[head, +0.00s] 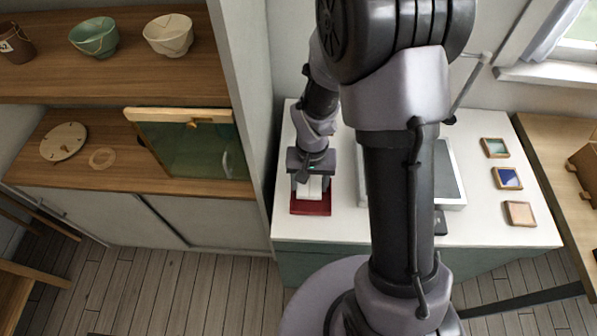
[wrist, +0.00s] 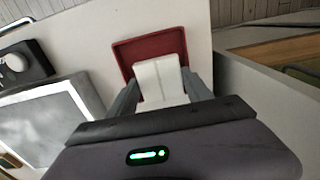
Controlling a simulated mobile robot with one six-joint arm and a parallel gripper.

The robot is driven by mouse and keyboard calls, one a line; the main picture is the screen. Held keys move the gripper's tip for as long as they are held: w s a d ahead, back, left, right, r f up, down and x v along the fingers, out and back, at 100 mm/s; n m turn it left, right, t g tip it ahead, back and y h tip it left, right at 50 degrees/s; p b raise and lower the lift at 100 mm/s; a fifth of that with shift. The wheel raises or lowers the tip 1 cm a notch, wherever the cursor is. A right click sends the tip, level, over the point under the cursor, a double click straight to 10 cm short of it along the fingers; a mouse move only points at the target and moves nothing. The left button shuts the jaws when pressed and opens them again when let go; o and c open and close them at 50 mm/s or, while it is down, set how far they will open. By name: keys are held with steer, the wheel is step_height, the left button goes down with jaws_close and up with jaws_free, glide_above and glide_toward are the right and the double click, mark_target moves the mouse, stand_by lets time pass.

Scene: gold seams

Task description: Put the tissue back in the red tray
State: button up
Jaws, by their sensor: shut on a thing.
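The tissue (wrist: 158,80) is a white folded piece between the fingers of my gripper (wrist: 160,100) in the wrist view. My gripper is shut on it. The red tray (wrist: 128,50) lies right under and beyond the tissue, on the white table. In the head view the red tray (head: 311,208) sits near the table's front left corner, with my gripper (head: 311,194) directly over it and the tissue (head: 313,184) between the fingers. I cannot tell whether the tissue touches the tray floor. My fingers hide part of the tray.
A grey-topped panel with a white frame (head: 449,186) lies on the white table (head: 475,222), partly behind my arm. Several small framed tiles (head: 507,178) lie at the table's right. A wooden shelf unit with bowls (head: 168,35) stands to the left, beyond a white upright panel (head: 240,80).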

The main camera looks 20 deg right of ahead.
steer(key=shift+s+f+b, duration=0.25)
steer(key=shift+f+b, duration=0.1)
steer(key=shift+f, duration=0.3)
steer(key=shift+s+f+b, duration=0.25)
steer(key=shift+f+b, duration=0.1)
steer(key=shift+f, duration=0.25)
steer(key=shift+s+d, duration=0.1)
steer(key=shift+d, duration=0.05)
steer(key=o, duration=1)
steer(key=shift+f, duration=0.1)
steer(key=shift+o, duration=0.2)
